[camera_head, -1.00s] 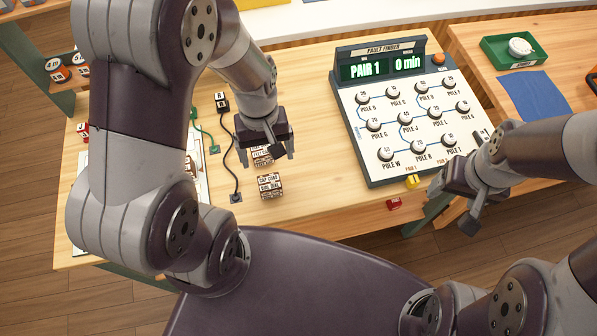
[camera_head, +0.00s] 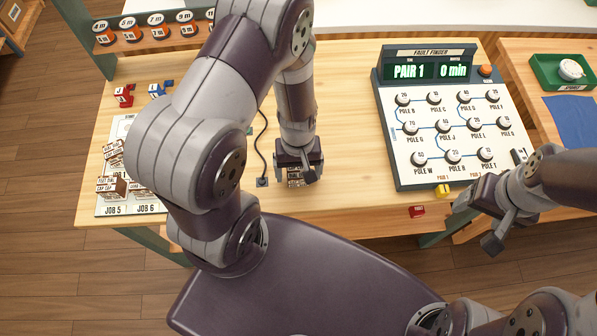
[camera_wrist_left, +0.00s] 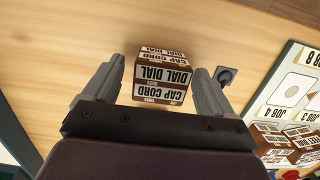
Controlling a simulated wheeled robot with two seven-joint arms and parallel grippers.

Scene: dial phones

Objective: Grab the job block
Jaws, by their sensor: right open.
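The job block, a brown box with white labels reading CAP CORD and DIAL DIAL, stands on the table below my left gripper (camera_head: 298,172). In the head view only a small part of the job block (camera_head: 295,182) shows under the gripper. In the left wrist view the job block (camera_wrist_left: 163,75) lies between the two fingers of my left gripper (camera_wrist_left: 158,85). The fingers are apart, with a gap on each side of the block. My right gripper (camera_head: 482,222) is open and empty off the table's front edge, below the fault finder.
The fault finder panel (camera_head: 452,135) stands right of centre, with a yellow block (camera_head: 443,190) and a red block (camera_head: 417,211) before it. A job sheet (camera_head: 110,207) with several blocks is at left. A black cord ends at a socket (camera_head: 262,182) beside the job block.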

